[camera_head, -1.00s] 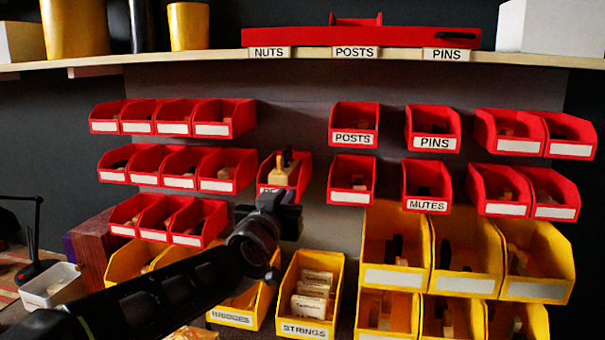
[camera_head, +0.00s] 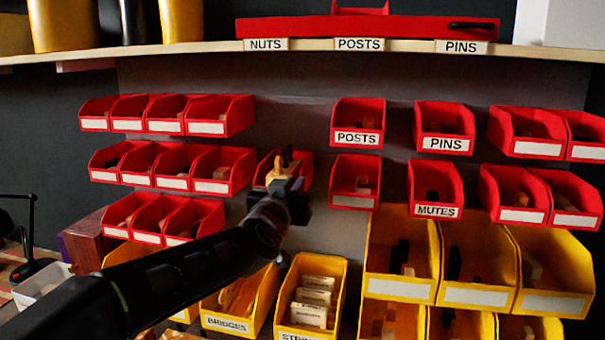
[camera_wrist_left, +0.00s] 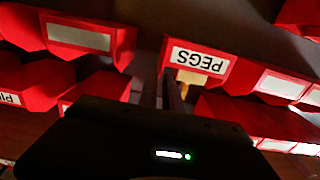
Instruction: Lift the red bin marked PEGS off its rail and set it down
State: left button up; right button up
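My right gripper is not in view.
Red bins (camera_head: 220,170) hang close on the left, and an unlabelled-looking red bin (camera_head: 354,183) on the right. Yellow BRIDGES (camera_head: 227,325) and STRINGS (camera_head: 298,333) bins stand below. A shelf (camera_head: 400,46) runs above. A grey panel (camera_head: 290,115) is bare above the PEGS bin.

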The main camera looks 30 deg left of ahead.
aim_at(302, 168)
pick_arm(q)
jog(key=p+x, duration=0.1)
jog(key=x, duration=0.8)
jog(key=shift+w+a, duration=0.1)
jog(key=shift+w, duration=0.05)
grip_shut()
dwell(2.9)
jog(key=shift+r+p, duration=0.95)
dwell(0.7)
jog(key=shift+v, duration=1.3)
dwell(0.7)
